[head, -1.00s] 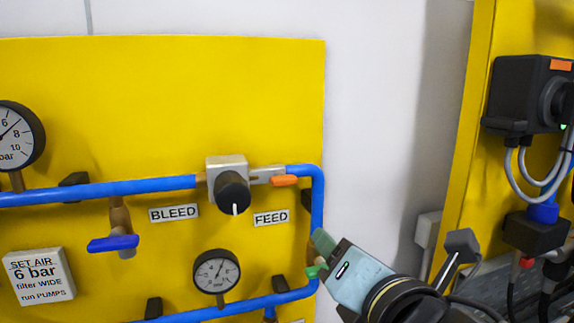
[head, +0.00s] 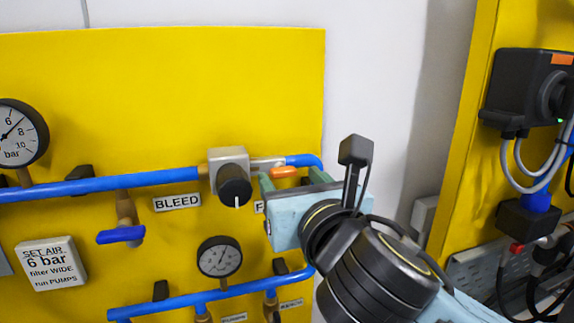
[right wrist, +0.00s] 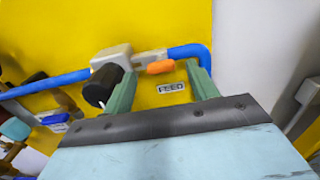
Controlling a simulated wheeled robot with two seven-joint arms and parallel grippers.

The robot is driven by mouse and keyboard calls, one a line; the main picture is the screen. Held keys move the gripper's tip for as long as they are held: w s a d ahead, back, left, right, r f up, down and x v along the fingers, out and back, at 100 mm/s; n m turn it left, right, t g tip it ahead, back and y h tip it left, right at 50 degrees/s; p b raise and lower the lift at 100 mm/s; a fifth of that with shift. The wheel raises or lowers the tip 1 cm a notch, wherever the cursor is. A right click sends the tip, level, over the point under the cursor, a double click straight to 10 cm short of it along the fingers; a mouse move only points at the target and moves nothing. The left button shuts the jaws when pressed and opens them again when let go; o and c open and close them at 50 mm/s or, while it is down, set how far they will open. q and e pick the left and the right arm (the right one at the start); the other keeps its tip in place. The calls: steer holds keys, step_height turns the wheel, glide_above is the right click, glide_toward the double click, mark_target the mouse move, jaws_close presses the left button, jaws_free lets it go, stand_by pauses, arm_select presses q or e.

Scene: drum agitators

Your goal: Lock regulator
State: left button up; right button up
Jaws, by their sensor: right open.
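The regulator is a grey block (head: 229,160) with a round black knob (head: 235,186) on the blue pipe, and the knob's white mark points down. In the right wrist view the knob (right wrist: 97,92) is just left of the left finger. My right gripper (head: 268,188) is open and empty, close to the right of the knob. In the right wrist view its green fingers (right wrist: 161,72) are spread, with the orange lever (right wrist: 160,67) and the FEED label between them in the picture. In the head view my gripper hides most of that label. I cannot make out my left gripper.
The upper pipe (head: 92,186) carries a valve with a blue handle (head: 121,235) at left. A small gauge (head: 219,257) sits below the knob and a larger gauge (head: 14,133) at far left. A black box (head: 526,92) with cables is on the yellow post at right.

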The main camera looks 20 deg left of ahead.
mark_target(286, 172)
steer(key=shift+x, duration=1.6)
steer(key=c, duration=1)
